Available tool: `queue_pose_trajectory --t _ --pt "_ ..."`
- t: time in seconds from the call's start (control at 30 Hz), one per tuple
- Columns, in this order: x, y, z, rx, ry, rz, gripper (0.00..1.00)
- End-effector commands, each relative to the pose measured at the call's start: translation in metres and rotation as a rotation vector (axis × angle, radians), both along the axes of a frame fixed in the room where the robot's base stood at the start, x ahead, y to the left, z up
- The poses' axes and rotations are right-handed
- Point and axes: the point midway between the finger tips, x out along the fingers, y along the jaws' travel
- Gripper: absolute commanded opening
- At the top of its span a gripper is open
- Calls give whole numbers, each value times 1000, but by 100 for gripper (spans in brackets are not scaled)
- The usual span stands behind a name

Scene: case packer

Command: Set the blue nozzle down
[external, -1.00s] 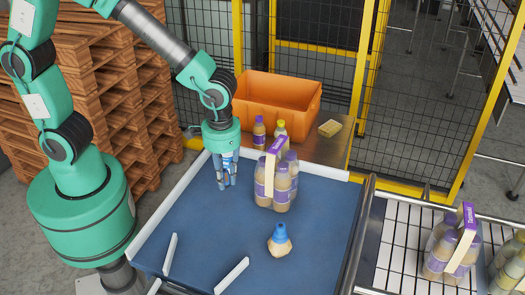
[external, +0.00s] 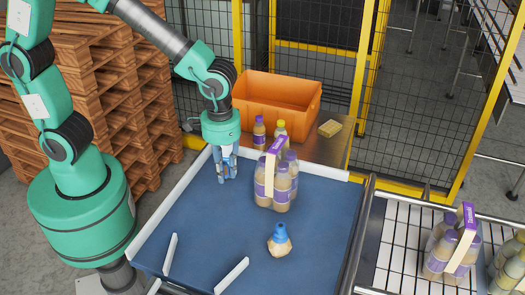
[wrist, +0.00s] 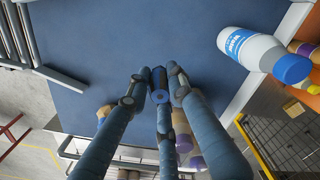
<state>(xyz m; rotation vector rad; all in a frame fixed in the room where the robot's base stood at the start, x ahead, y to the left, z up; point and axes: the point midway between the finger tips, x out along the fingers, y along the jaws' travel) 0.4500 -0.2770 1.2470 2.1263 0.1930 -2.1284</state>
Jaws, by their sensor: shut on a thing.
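In the wrist view the blue nozzle (wrist: 160,80), a short blue cylinder with a dark centre, sits between the fingertips of my gripper (wrist: 160,92). The fingers are shut on it. In the external view my gripper (external: 227,178) points down over the back left of the blue work surface (external: 200,235). The nozzle is hard to make out there among the fingers. I cannot tell whether it touches the surface.
A banded bottle pack (external: 274,185) stands right of my gripper. A blue-topped beige object (external: 280,243) is nearer the front. A white bottle with a blue cap (wrist: 252,48) is near the back rail. An orange crate (external: 278,97) stands behind. The surface's front left is mostly clear.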

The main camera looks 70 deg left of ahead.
Motion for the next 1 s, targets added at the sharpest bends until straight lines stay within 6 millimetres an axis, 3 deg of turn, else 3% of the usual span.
queue_pose_trajectory --t 0.5,0.77,1.0 --pt "1 -1 99 -2 -2 2 0" --pt "30 -13 103 0 -1 61 0" --pt "69 -27 109 0 0 143 0"
